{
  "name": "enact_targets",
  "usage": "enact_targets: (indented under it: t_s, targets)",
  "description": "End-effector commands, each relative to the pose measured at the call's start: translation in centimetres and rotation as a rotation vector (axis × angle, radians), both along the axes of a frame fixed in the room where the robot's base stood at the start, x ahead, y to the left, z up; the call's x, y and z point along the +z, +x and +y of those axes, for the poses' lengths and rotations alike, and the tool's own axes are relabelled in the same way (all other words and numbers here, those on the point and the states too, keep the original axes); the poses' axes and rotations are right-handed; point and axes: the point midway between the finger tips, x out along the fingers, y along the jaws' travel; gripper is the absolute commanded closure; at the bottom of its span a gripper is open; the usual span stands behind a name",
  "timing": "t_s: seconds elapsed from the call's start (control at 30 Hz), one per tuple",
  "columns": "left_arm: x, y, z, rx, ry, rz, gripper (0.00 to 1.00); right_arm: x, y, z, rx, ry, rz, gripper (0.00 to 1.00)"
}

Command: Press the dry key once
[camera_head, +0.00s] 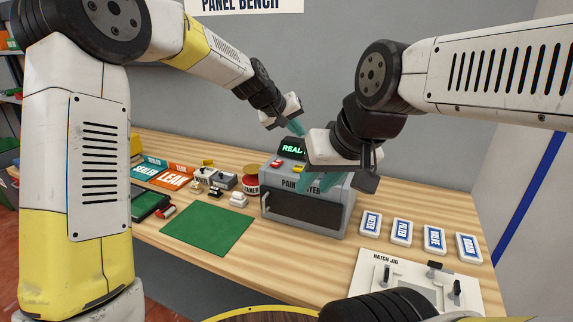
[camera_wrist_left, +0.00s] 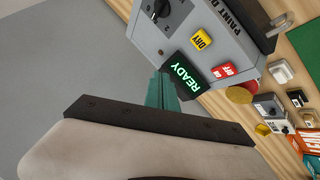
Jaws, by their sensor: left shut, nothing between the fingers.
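The grey paint dryer (camera_head: 280,207) stands on the bench, and its top shows in the left wrist view (camera_wrist_left: 180,18). The yellow dry key (camera_wrist_left: 202,40) is on its sloped panel, beside a red key (camera_wrist_left: 222,71) and a lit display reading READY (camera_wrist_left: 184,74). My left gripper (camera_head: 297,128) is shut and empty, above and behind the dryer's display. In the left wrist view its teal fingertips (camera_wrist_left: 160,82) are beside the display, apart from the dry key. My right gripper (camera_head: 318,182) hangs in front of the dryer and hides part of it; its finger gap is unclear.
A green mat (camera_head: 208,229) lies left of the dryer. Several labelled white blocks (camera_head: 402,232) and the hatch jig (camera_head: 392,272) are at right. Orange and teal labelled trays (camera_head: 172,176) and small parts stand at left. The air above the mat is clear.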

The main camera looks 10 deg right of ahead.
Motion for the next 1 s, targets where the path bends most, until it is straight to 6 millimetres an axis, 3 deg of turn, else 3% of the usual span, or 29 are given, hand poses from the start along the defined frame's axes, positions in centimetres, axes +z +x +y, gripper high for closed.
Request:
enact_targets:
  t_s: [0.27,0.7,1.0]
  targets:
    - [-1.0,0.0,0.1,0.001,0.001,0.003,1.0,0.0,0.0,0.0,0.0,0.0,0.0,0.68]
    - [-6.9,0.0,0.1,0.0,0.002,0.005,1.0,0.0,0.0,0.0,0.0,0.0,0.0,0.68]
    - [-8.8,0.0,0.1,0.001,0.001,0.001,1.0,0.0,0.0,0.0,0.0,0.0,0.0,0.68]
